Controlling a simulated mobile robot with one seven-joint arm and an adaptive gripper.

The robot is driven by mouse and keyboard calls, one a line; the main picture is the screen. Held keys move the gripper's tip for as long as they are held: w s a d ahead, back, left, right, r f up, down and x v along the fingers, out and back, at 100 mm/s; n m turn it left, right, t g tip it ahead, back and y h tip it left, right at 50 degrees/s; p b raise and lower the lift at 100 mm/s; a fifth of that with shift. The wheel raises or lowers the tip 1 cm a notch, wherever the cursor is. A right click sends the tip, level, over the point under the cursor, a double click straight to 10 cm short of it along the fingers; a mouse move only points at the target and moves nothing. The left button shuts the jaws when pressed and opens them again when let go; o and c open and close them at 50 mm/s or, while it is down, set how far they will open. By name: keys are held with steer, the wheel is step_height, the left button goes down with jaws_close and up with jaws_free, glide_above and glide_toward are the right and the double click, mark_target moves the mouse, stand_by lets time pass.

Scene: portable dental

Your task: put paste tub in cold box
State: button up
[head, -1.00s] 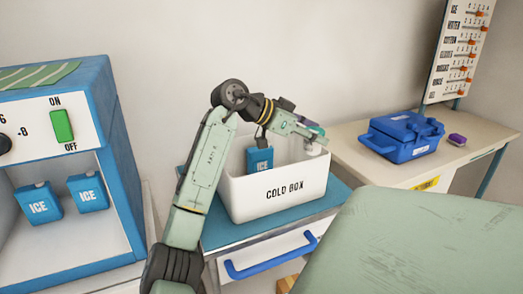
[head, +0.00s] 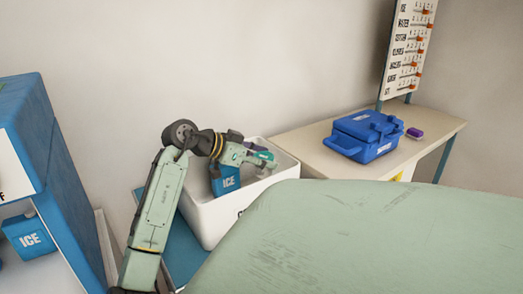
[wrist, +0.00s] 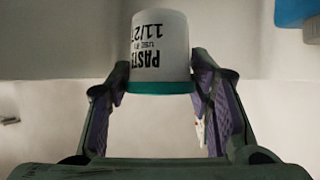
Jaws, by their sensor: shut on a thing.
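The paste tub is a white cylinder with black print and a teal lid; it shows in the wrist view (wrist: 160,50), printed side upside down in the picture. My gripper (wrist: 160,88) is shut on it, with a purple-padded finger on each side. In the head view my gripper (head: 262,160) is over the inside of the white cold box (head: 212,218), towards its far right part. The teal lid of the tub (head: 265,155) shows at the fingers. Whether the tub touches the box floor cannot be told.
A green padded surface (head: 370,240) fills the front right. A blue case (head: 362,136) and a purple item (head: 414,133) sit on the side table (head: 300,140). A blue cabinet (head: 50,170) is at left.

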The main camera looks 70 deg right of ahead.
steer(key=shift+f, duration=1.55)
steer(key=shift+f, duration=0.6)
steer(key=o, duration=1.2)
steer(key=shift+r, duration=0.1)
steer(key=shift+r, duration=0.4)
steer(key=b+v, duration=0.1)
steer(key=v, duration=0.6)
steer(key=shift+w+a+r, duration=0.15)
steer(key=shift+a+r, duration=0.05)
